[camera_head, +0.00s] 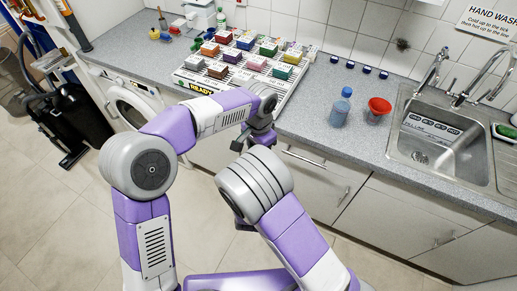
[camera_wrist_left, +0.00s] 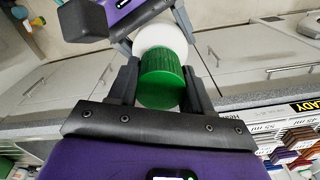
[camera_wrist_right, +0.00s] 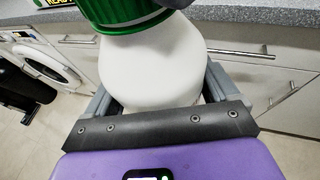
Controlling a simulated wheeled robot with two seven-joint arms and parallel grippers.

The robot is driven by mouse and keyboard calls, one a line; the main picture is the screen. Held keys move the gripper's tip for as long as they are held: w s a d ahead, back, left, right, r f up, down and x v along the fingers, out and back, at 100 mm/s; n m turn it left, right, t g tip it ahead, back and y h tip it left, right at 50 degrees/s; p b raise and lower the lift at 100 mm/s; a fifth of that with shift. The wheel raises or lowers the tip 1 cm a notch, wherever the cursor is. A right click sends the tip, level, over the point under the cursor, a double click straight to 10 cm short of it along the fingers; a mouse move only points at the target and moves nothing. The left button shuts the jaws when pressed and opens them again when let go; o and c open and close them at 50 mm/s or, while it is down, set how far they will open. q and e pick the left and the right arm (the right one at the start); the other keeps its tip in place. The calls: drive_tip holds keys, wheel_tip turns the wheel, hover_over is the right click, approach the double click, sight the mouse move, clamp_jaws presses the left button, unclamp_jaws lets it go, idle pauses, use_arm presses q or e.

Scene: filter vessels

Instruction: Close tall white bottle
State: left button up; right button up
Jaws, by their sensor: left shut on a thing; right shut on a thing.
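The tall white bottle (camera_wrist_right: 152,68) is between the fingers of my right gripper (camera_wrist_right: 158,88), which is shut on its body. A ribbed green cap (camera_wrist_left: 160,80) is between the fingers of my left gripper (camera_wrist_left: 160,66), which is shut on it. The cap meets the mouth end of the white bottle, which shows behind it in the left wrist view (camera_wrist_left: 161,36). In the right wrist view the green cap (camera_wrist_right: 112,12) covers the bottle's top. I cannot tell how tightly it sits. In the head view my arms hide the bottle and cap.
The grippers are in front of the counter (camera_head: 330,145), clear of its edge. On it are a rack of coloured blocks (camera_head: 240,68), a blue-capped bottle (camera_head: 341,107), a red funnel (camera_head: 378,108) and several dark caps. A sink (camera_head: 440,140) is at right, a washing machine (camera_head: 130,105) at left.

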use_arm(q)
drive_tip(key=shift+m, duration=0.7)
drive_tip(key=o, duration=1.2)
drive_tip(key=shift+c, duration=0.2)
drive_tip(key=shift+r, duration=2.3)
drive_tip(key=shift+c, duration=0.4)
wheel_tip(320, 180, up, 3)
drive_tip(key=n, duration=0.5)
drive_tip(key=shift+r+n, duration=0.2)
drive_tip(key=shift+n, duration=0.2)
